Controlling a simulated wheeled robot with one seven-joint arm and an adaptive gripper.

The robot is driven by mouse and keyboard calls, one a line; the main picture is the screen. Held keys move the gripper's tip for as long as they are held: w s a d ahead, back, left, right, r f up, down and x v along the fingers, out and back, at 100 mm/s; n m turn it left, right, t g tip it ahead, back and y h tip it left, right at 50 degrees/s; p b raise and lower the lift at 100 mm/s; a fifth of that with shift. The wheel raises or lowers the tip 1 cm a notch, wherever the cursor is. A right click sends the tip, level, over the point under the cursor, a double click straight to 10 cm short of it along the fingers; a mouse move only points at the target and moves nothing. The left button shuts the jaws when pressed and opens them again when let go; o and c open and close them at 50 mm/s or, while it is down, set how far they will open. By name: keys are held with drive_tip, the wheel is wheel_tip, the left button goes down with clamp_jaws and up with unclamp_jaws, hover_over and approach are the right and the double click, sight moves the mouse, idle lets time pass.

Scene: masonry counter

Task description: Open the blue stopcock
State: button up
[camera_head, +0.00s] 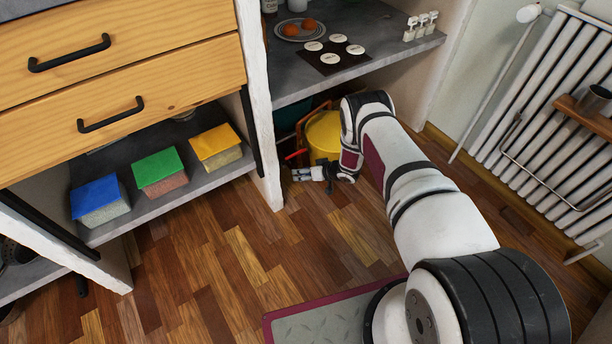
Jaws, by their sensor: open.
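I cannot make out the blue stopcock; the low space under the counter is shaded and partly covered by my arm. My gripper (299,174) is low, in front of the opening under the grey counter, just right of the white masonry pillar. It points left and is open, with nothing visible between its fingers. A small red part (296,154), perhaps a handle, shows just above and behind it.
A yellow bucket (323,132) stands in the opening behind my gripper. The masonry pillar (262,110) is close on the left. A white radiator (550,110) is on the right wall. The wooden floor (230,245) in front is clear.

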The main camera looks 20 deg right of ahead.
drive_tip(key=shift+a+f, duration=0.1)
drive_tip(key=shift+c, duration=0.6)
drive_tip(key=c, duration=1.1)
drive_tip(key=shift+o, duration=0.2)
drive_tip(key=shift+a+n+t+h+p, duration=0.25)
drive_tip(key=shift+n+h+p, duration=0.45)
drive_tip(key=shift+h, duration=0.5)
drive_tip(key=n+t+h, duration=0.1)
drive_tip(key=h, duration=0.2)
drive_tip(key=shift+a+f+n+b, duration=0.1)
drive_tip(key=shift+n+b, duration=0.2)
drive_tip(key=shift+n, duration=0.1)
drive_tip(key=n+t+h, duration=0.1)
drive_tip(key=h, duration=0.1)
drive_tip(key=shift+n+t+h+b, duration=0.35)
drive_tip(key=shift+n+h+b, duration=0.05)
drive_tip(key=shift+n+t+h, duration=0.8)
drive_tip(key=shift+n+h, duration=0.1)
drive_tip(key=shift+h, duration=0.3)
